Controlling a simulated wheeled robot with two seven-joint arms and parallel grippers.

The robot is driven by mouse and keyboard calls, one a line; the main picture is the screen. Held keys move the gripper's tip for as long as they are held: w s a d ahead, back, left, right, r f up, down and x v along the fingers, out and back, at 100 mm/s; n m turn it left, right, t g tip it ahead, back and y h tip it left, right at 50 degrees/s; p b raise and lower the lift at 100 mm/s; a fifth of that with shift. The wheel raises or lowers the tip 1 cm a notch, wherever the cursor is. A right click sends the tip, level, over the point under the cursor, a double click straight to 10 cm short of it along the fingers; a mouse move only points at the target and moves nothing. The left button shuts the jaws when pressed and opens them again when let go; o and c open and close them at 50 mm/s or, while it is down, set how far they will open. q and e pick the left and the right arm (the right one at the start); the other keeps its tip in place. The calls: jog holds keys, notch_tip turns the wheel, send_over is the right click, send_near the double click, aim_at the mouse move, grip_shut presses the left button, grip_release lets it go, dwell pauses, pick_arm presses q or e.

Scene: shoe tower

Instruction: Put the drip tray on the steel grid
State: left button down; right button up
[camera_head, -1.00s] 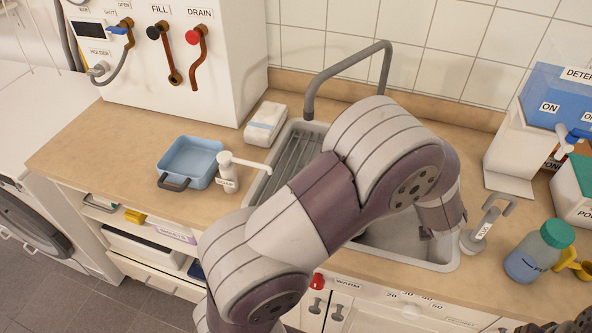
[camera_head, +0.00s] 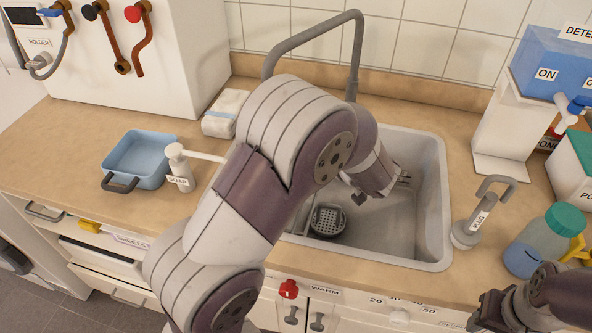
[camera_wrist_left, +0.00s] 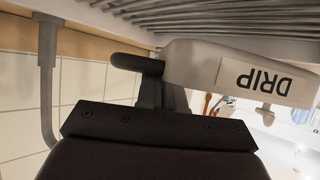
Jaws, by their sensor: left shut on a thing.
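The grey drip tray (camera_wrist_left: 195,68), labelled DRIP, shows upside down in the left wrist view. My left gripper (camera_wrist_left: 150,92) is shut on its dark handle (camera_wrist_left: 138,64). The steel grid (camera_wrist_left: 225,18), with its parallel bars, lies right next to the tray in that view. I cannot tell whether tray and grid touch.
The sink (camera_head: 432,205) has a drain basket (camera_head: 328,221) and a tall faucet (camera_head: 357,55). A blue basin (camera_head: 140,158), a soap dispenser (camera_head: 178,168) and a folded cloth (camera_head: 226,112) stand left. A plug lever (camera_head: 470,230) and a bottle (camera_head: 540,245) stand right.

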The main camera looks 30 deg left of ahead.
pick_arm(q)
jog(key=a+f, duration=0.2)
jog(key=a, duration=0.1)
jog(key=shift+w+a+f+b, duration=0.1)
jog(key=shift+f+b, duration=0.15)
jog(key=shift+b, duration=0.05)
notch_tip(320, 180, down, 4)
jog(key=shift+r+b, duration=0.15)
jog(key=shift+b, duration=0.3)
jog(key=c, duration=1.7)
grip_release()
jog(key=o, duration=0.4)
